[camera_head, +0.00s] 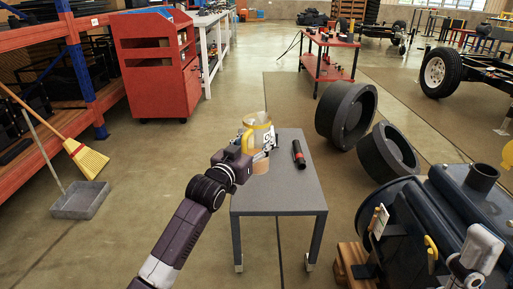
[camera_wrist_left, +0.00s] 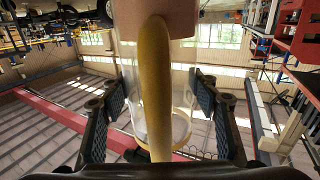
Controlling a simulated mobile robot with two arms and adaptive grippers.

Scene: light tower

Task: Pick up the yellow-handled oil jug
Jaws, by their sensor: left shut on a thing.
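The oil jug (camera_head: 257,120) has a clear body, a yellow rim and a tan base. It appears at the back left of the small grey table (camera_head: 280,201). In the left wrist view its yellow handle (camera_wrist_left: 156,85) runs down the middle, with the tan end at the top. My left gripper (camera_wrist_left: 160,115) has a finger on each side of the handle and is shut on it. In the head view the left gripper (camera_head: 254,160) partly covers the jug. Whether the jug's base touches the table cannot be told.
A black cylinder with a red band (camera_head: 299,155) lies on the table, right of the jug. Large dark wheels (camera_head: 346,115) and a blue machine (camera_head: 470,205) stand to the right. A red cabinet (camera_head: 155,65), a broom (camera_head: 88,158) and a dustpan (camera_head: 80,200) are left.

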